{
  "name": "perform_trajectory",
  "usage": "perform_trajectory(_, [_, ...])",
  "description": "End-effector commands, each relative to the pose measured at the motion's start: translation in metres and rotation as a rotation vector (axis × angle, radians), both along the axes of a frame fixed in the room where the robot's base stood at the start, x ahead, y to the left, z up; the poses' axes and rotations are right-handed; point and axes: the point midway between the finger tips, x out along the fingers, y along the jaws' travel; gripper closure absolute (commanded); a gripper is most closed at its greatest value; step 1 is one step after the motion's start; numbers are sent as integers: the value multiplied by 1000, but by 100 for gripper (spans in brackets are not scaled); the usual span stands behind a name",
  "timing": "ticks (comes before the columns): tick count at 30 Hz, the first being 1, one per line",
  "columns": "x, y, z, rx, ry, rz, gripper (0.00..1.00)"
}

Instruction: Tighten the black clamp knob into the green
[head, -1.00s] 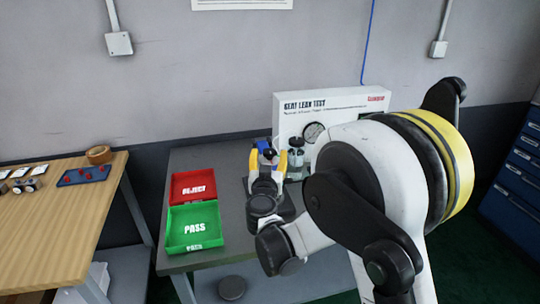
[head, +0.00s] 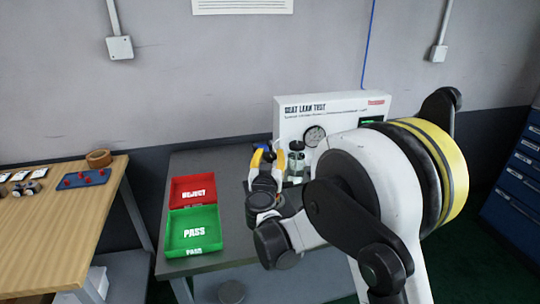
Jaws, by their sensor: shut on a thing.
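My gripper (head: 268,158), with yellow fingers, is at the test stand in front of the white SEAT LEAK TEST box (head: 332,104). Its fingers are shut around a small dark part that looks like the black clamp knob; my fingers and wrist hide most of it, so its outline and turn angle cannot be read. The box carries a round gauge (head: 314,136) with a white face, its needle too small to read. A dark display (head: 372,119) with a little green on it shows at the box's right, partly covered by my arm.
The grey bench (head: 222,167) holds a red REJECT tray (head: 193,178) and a green PASS tray (head: 194,249) at the left; both look empty. A clear cylinder (head: 296,160) stands just right of my gripper. A wooden table (head: 60,225) is farther left.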

Motion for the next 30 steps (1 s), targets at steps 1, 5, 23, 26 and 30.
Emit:
perform_trajectory(1, [0, 1, 0, 0, 0, -9, 94])
perform_trajectory(5, [0, 0, 0, 0, 0, -25, 94])
perform_trajectory(23, [1, 2, 0, 0, 0, -376, 94])
perform_trajectory(26, [1, 1, 0, 0, 0, -473, 94])
perform_trajectory(30, [1, 1, 0, 0, 0, -606, 94])
